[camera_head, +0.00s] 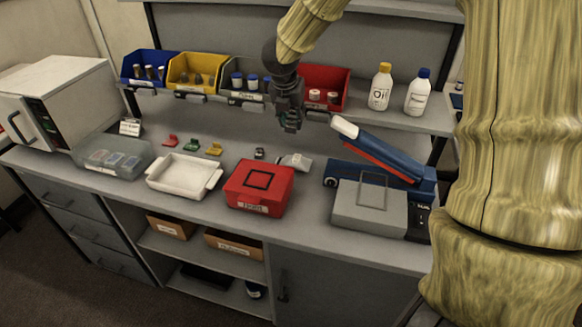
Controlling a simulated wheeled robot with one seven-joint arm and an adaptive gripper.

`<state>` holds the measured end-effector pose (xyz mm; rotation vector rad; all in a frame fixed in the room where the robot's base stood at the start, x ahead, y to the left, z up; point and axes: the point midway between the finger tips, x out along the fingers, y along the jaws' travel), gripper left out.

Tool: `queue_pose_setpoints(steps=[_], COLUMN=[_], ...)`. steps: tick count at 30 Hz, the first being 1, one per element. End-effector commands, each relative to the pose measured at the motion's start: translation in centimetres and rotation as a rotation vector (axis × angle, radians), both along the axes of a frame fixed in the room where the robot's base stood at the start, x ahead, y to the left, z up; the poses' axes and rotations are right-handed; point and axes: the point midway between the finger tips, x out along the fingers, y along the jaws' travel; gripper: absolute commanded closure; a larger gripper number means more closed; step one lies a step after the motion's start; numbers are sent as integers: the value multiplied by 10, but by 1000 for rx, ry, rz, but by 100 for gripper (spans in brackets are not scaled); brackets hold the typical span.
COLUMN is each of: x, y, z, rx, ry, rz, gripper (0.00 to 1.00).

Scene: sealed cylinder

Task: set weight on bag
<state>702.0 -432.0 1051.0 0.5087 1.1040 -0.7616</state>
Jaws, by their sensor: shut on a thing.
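My gripper (289,125) hangs above the back part of the workbench, pointing down. It is shut on a small dark thing at its fingertips, likely the weight, mostly hidden by the fingers. A small pale grey-white packet, likely the bag (296,162), lies on the bench below my gripper, between the red box and the blue device. My gripper is well above it and apart from it. A small dark object (260,153) stands on the bench just left of the bag; it is too small to identify.
A red lidded box (258,187), white tray (183,177) and clear container (112,157) stand left. A blue and white hinged device (380,150) and grey box (369,207) stand right. Coloured bins (195,73) and two bottles (381,87) line the shelf behind.

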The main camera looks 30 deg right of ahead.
Motion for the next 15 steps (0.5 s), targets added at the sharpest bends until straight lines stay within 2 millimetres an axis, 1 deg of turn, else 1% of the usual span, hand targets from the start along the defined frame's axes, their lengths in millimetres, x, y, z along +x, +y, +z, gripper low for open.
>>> queue_pose_setpoints(steps=[1, 5, 12, 15], x=[0, 1, 1, 0], y=[0, 0, 0, 1], z=[-5, -12, -46, -57], rx=[0, 0, -3, -1], ry=[-2, 2, 5, 3], rz=[-1, -1, 2, 2], gripper=[98, 98, 98, 98])
